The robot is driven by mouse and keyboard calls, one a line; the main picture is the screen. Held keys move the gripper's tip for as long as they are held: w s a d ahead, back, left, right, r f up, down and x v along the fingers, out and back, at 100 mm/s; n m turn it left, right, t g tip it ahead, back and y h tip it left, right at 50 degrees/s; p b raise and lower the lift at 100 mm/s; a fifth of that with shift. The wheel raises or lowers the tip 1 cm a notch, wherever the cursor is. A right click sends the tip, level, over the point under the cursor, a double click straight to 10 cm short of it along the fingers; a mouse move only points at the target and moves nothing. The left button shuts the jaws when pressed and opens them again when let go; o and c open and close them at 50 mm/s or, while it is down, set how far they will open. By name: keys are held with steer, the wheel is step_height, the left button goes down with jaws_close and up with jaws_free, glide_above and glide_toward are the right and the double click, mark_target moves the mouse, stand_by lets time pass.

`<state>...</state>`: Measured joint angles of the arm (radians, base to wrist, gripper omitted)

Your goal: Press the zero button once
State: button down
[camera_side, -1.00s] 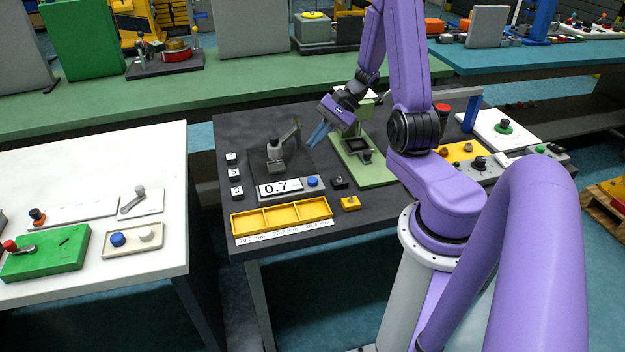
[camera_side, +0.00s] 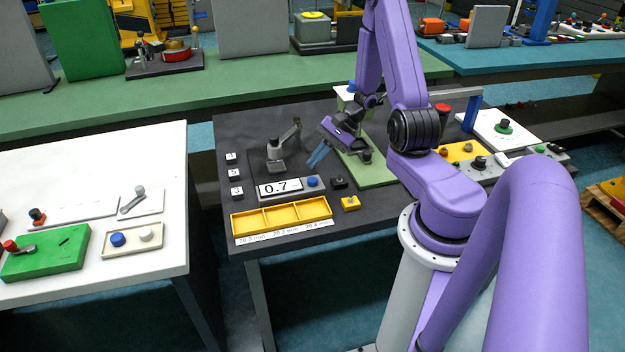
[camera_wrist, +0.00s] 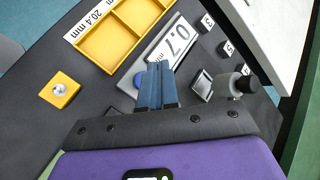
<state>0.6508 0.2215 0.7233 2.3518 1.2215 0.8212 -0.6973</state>
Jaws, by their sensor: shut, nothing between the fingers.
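The gauge unit (camera_side: 278,188) has a white display (camera_side: 279,187) reading 0.7 and a round blue button, taken as the zero button (camera_side: 312,181), at its right end. My gripper (camera_side: 317,160) is shut and empty, its blue fingers pointing down just above and behind the button, apart from it in the side view. In the wrist view the shut fingertips (camera_wrist: 156,68) lie beside the blue button (camera_wrist: 139,80) and cover part of it.
A yellow three-part tray (camera_side: 282,215) lies in front of the gauge. A grey measuring stand (camera_side: 276,155) rises behind it. A yellow block with a silver knob (camera_side: 350,203) and a small black block (camera_side: 339,182) sit to the right. Black numbered blocks (camera_side: 236,174) stand at the left.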

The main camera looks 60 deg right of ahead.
mark_target(316, 178)
steer(key=shift+f, duration=1.35)
steer(key=shift+f, duration=0.15)
stand_by(1.0)
steer(key=shift+f, duration=0.25)
steer(key=shift+f, duration=0.5)
stand_by(0.8)
steer(key=shift+r, duration=0.95)
steer(key=shift+r, duration=0.1)
steer(key=shift+r, duration=2.4)
